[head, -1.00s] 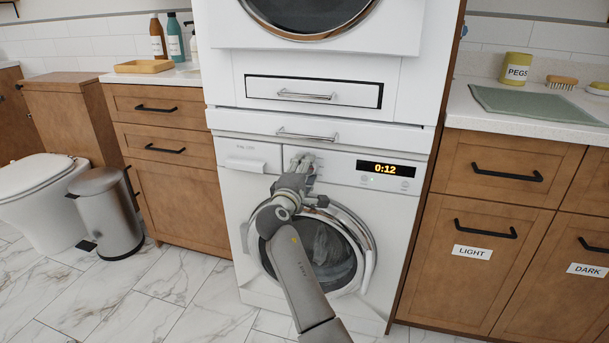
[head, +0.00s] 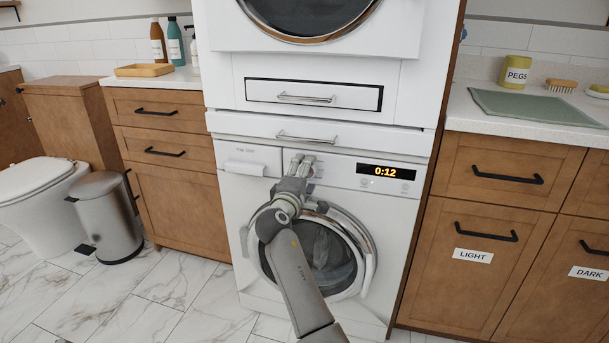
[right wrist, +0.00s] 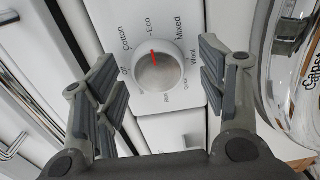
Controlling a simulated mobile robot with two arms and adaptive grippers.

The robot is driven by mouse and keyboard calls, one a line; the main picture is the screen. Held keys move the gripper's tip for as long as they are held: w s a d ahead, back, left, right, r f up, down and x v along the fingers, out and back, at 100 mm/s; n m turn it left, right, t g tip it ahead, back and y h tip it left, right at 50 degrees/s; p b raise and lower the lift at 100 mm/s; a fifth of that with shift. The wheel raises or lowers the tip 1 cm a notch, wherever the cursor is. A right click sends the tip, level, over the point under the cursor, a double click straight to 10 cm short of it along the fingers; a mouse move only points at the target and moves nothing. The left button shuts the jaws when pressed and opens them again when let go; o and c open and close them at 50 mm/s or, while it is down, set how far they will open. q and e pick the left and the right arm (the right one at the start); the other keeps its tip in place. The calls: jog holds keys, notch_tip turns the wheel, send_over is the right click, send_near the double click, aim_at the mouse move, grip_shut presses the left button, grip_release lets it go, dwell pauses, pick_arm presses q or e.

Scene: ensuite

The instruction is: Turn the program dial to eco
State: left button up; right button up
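The washing machine (head: 236,225) stands below a second white appliance. Its program dial (right wrist: 160,76) is a round white knob with a red pointer line. In the right wrist view the pointer aims toward the "Eco" label (right wrist: 150,27), between "Cotton" and "Mixed". My right gripper (right wrist: 170,75) is open, its dark padded fingers on both sides of the dial, with visible gaps to it. In the head view my right gripper (head: 301,163) is at the control panel and hides the dial. My left gripper is not in view.
The display (head: 386,171) reads 0:12, to the right of the gripper. The round door (head: 325,255) below is shut, partly behind my arm. A detergent drawer (head: 248,158) is to the left. Wooden cabinets (head: 480,220) flank the machine; a metal bin (head: 106,215) stands left.

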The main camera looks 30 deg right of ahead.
jog(key=shift+r, duration=0.1)
jog(key=v, duration=0.7)
jog(key=shift+s+a, duration=0.15)
jog(key=shift+s, duration=0.05)
dwell(0.4)
